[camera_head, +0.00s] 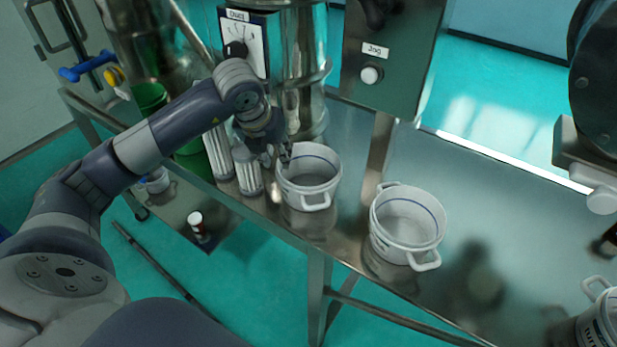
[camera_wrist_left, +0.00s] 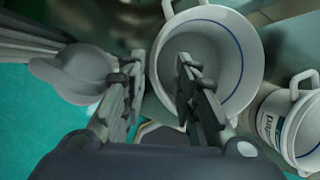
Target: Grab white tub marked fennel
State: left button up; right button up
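Three white tubs with handles stand on a steel table. The nearest to my left gripper (camera_head: 281,158) is a tub (camera_head: 308,195) at the table's left end; it also shows in the left wrist view (camera_wrist_left: 248,60). The middle tub (camera_head: 392,243) is to its right, and a third tub (camera_head: 606,322) is cut off at the lower right. I cannot read fennel on any of them. My left gripper is open at the near tub's left rim, its fingers (camera_wrist_left: 158,85) apart on either side of the wall; contact is unclear. My right gripper is out of view.
Clear ribbed cylinders (camera_head: 248,172) stand left of the near tub. A steel vessel (camera_head: 302,70) and a control box (camera_head: 390,60) are behind. The steel table (camera_head: 500,215) has free room right of the middle tub. A dark machine (camera_head: 598,75) stands at the right.

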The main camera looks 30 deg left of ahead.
pick_arm(q)
jog(key=shift+w+f+p, duration=0.2)
jog(key=shift+f+p, duration=0.1)
jog(key=shift+f, duration=0.05)
jog(key=p+x, duration=0.2)
jog(key=x, duration=0.1)
jog(key=shift+f, duration=0.2)
jog(key=shift+w+f, duration=0.1)
jog(key=shift+f, duration=0.3)
jog(key=shift+w+f, duration=0.1)
jog(key=shift+f, duration=0.1)
grip_shut()
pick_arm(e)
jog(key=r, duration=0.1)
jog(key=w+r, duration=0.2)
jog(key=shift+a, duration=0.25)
